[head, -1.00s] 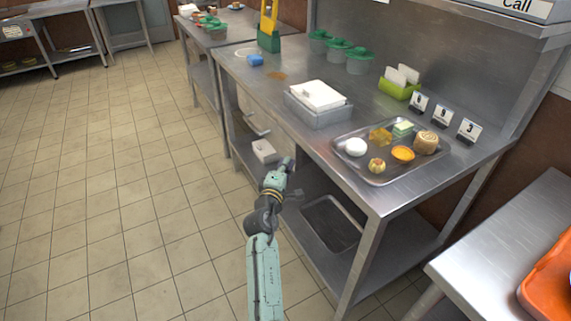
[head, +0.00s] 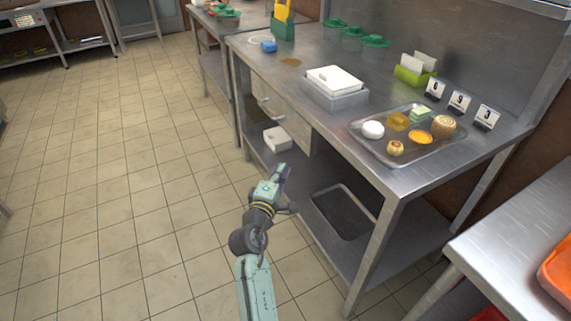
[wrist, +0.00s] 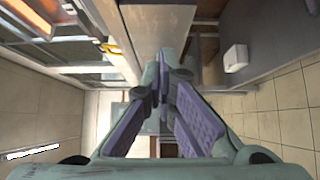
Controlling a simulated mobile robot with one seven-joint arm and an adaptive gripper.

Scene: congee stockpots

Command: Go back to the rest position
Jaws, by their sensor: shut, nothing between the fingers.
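My gripper (head: 284,172) is in front of the steel table (head: 322,131), over the floor beside the lower shelf. It is shut and empty. In the wrist view, the purple finger pads of my gripper (wrist: 163,84) meet at their tips with nothing between them. My arm reaches up from the bottom of the head view.
The table holds a tray (head: 366,153) of several foods, a grey bin (head: 334,98) with a white lid and numbered cards (head: 459,102). A white box (head: 278,139) and a dark basin (head: 343,212) are on the lower shelf. The tiled floor (head: 120,180) at left is clear.

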